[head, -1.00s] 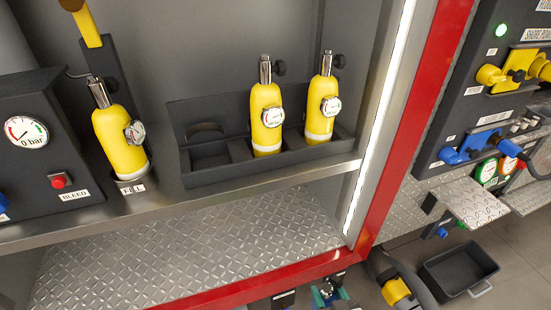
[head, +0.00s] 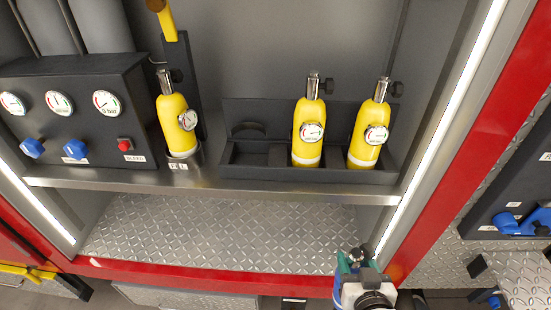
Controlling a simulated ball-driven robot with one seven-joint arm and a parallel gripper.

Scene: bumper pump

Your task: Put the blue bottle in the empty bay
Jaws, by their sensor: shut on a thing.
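My gripper (head: 354,264) is at the bottom right of the head view, in front of the red shelf edge and below the rack. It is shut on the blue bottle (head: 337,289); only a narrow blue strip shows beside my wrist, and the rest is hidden. The dark rack (head: 300,178) stands on the shelf. Its left bay (head: 250,154) is empty. Two yellow bottles with gauges, one in the middle (head: 308,135) and one at the right (head: 368,137), stand upright in the other bays.
Another yellow bottle (head: 176,125) stands in a round holder left of the rack. A dark gauge panel (head: 85,120) is at the far left. The lit right frame post (head: 440,130) and the red shelf edge (head: 200,277) bound the compartment. The tread plate below is clear.

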